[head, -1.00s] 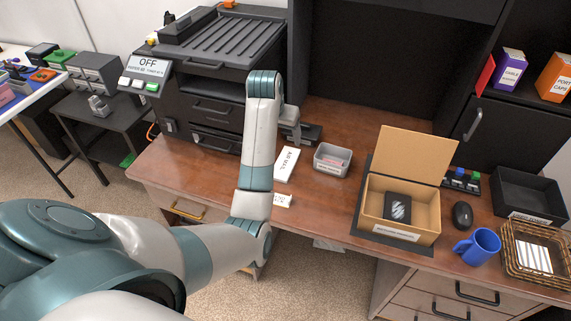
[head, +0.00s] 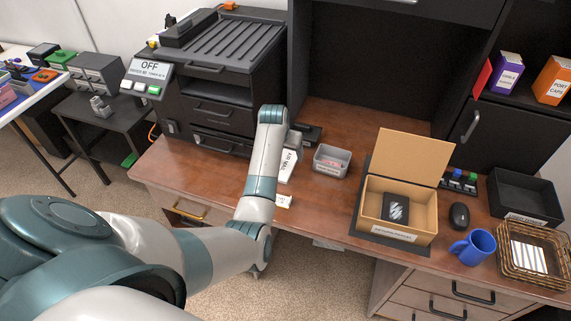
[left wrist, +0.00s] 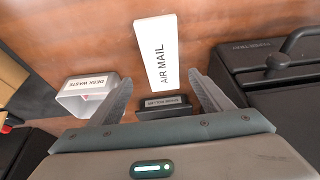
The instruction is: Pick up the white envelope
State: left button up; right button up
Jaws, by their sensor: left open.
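The envelope's near end lines up with the gap between the fingers. My right gripper is not in view.
A small black labelled holder (left wrist: 165,106) stands near the gripper. A grey DESK WASTE bin (head: 332,160) is right of the envelope. A black printer-like unit (head: 225,110) stands to the left. An open cardboard box (head: 400,228) and a blue mug (head: 475,246) are further right.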

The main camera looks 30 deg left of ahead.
aim_at(286, 162)
pick_arm(q)
jog(key=shift+f, duration=0.1)
dwell(0.3)
jog(key=shift+w+a+f+p, duration=0.15)
jog(key=shift+f+p, duration=0.2)
jog(key=shift+f, duration=0.2)
jog(key=x, duration=0.2)
jog(key=shift+a+f+p, duration=0.1)
jog(key=shift+f+p, duration=0.25)
jog(key=shift+w+f, duration=0.15)
jog(key=shift+f, duration=0.45)
jog(key=c, duration=1.1)
